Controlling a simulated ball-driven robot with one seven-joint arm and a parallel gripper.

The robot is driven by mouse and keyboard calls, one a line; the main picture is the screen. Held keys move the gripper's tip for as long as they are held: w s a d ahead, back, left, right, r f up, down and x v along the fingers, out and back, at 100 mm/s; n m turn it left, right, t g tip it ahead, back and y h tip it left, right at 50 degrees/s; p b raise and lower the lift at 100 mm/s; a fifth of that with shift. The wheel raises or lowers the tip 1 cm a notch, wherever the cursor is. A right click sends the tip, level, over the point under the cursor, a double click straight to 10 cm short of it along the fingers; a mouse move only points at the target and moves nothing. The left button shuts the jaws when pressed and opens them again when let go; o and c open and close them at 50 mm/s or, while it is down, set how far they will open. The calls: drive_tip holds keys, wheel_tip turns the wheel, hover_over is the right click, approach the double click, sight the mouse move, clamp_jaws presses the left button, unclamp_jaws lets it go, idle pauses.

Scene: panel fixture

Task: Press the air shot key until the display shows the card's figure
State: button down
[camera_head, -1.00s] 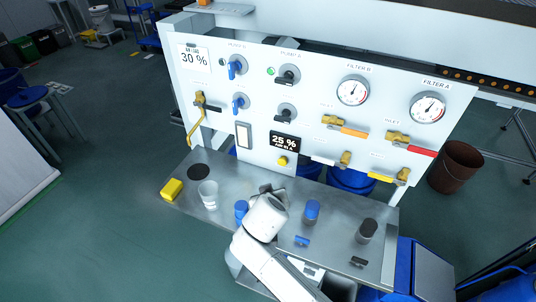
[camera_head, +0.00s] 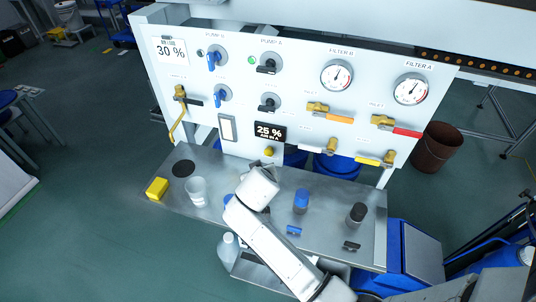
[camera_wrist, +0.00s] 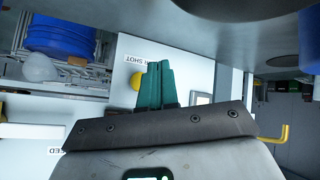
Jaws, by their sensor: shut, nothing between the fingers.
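The card (camera_head: 170,51) at the panel's upper left reads 30 %. The dark display (camera_head: 270,132) at the panel's lower middle reads 25 %. The yellow air shot key (camera_head: 268,151) sits just below the display. In the wrist view the key (camera_wrist: 136,81) shows beside the green fingertips, partly covered by them, next to a label ending in "SHOT". My gripper (camera_wrist: 154,85) is shut and empty, with its fingers pointing towards the panel. In the head view my wrist hides the fingers. I cannot tell whether the fingertips touch the key.
A steel shelf (camera_head: 325,230) runs below the panel. It holds a yellow block (camera_head: 157,188), a clear cup (camera_head: 197,190), a blue-capped jar (camera_head: 301,200) and a dark-capped jar (camera_head: 356,215). Valve handles, including a yellow one (camera_head: 370,160), stick out right of the key.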

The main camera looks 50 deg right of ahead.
drive_tip(key=shift+w+d, duration=0.25)
drive_tip(key=shift+d, duration=0.45)
drive_tip(key=shift+w+d, duration=0.2)
drive_tip(key=shift+d, duration=0.45)
drive_tip(key=shift+w+d, duration=0.25)
drive_tip(key=shift+d, duration=0.45)
drive_tip(key=shift+d, duration=0.1)
idle(0.4)
drive_tip(key=shift+w+d, duration=0.15)
drive_tip(key=shift+d, duration=0.15)
drive_tip(key=shift+w+d+b, duration=0.2)
drive_tip(key=shift+d+b, duration=0.1)
drive_tip(key=shift+d, duration=0.25)
idle(0.9)
idle(0.4)
drive_tip(key=shift+s+a, duration=0.2)
drive_tip(key=shift+a, duration=0.3)
drive_tip(key=shift+s+a, duration=0.15)
drive_tip(key=shift+a, duration=0.3)
drive_tip(key=shift+s+a+p, duration=0.2)
drive_tip(key=shift+s+a, duration=0.1)
drive_tip(key=shift+a, duration=0.5)
drive_tip(key=shift+s+a+p, duration=0.25)
drive_tip(key=shift+a, duration=0.5)
drive_tip(key=shift+s+a+p, duration=0.2)
drive_tip(key=shift+s+a, duration=0.1)
drive_tip(key=shift+a, duration=0.5)
